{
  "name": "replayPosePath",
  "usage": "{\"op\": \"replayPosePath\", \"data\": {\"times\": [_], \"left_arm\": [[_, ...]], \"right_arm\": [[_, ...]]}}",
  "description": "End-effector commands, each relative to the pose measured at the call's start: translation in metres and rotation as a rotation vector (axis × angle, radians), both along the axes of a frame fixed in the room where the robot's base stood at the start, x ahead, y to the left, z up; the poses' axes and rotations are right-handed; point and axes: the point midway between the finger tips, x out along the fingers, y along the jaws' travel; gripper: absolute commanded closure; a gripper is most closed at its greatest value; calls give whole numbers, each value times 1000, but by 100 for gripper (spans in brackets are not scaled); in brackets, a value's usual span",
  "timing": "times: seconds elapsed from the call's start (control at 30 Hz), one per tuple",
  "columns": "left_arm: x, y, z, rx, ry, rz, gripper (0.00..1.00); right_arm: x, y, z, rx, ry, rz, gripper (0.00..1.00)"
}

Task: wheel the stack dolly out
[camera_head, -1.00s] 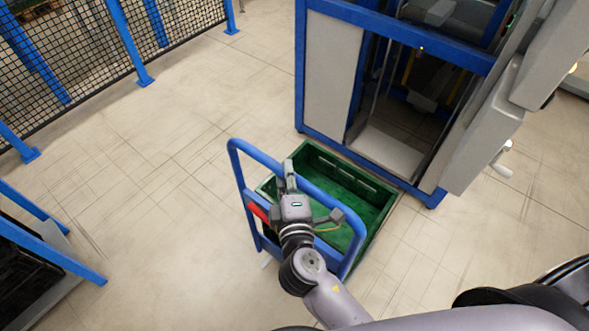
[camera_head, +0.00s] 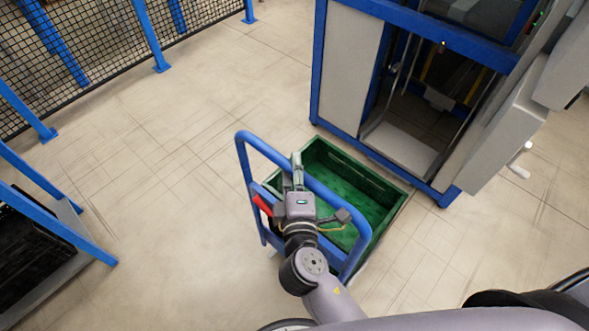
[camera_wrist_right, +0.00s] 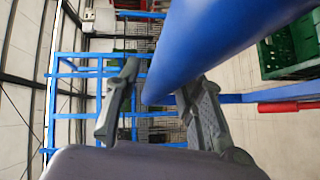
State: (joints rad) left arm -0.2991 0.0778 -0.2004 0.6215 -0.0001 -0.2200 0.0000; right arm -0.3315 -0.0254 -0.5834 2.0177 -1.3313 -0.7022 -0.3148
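The stack dolly (camera_head: 258,233) has a blue tubular handle frame and stands on the floor in the lower middle of the head view. A green crate (camera_head: 389,187), open and empty where I see into it, sits on it behind the handle. My right gripper (camera_head: 297,172) is at the handle's top bar. My left gripper is not in view.
A blue-framed cabinet (camera_head: 350,70) with an open bay stands behind and right of the dolly. A mesh fence (camera_head: 100,50) is at the upper left. A blue frame with a black crate (camera_head: 35,265) is at the lower left. The floor (camera_head: 150,180) between is clear.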

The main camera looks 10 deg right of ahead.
Motion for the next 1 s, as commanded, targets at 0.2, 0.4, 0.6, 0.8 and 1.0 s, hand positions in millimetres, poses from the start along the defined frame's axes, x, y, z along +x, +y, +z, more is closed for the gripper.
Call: {"op": "replayPosePath", "data": {"times": [0.2, 0.4, 0.6, 0.8, 1.0], "left_arm": [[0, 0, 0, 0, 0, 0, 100], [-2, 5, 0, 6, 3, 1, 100], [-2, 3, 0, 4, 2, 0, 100], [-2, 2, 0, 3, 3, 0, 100], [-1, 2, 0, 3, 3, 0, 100]], "right_arm": [[0, 0, 0, -1, -1, 1, 59], [-5, 1, 1, -1, 0, 1, 59], [-38, 5, 4, -1, 4, 3, 59], [-81, 10, 10, -2, 4, 3, 59], [-109, 13, 15, -1, 2, 3, 59]]}}
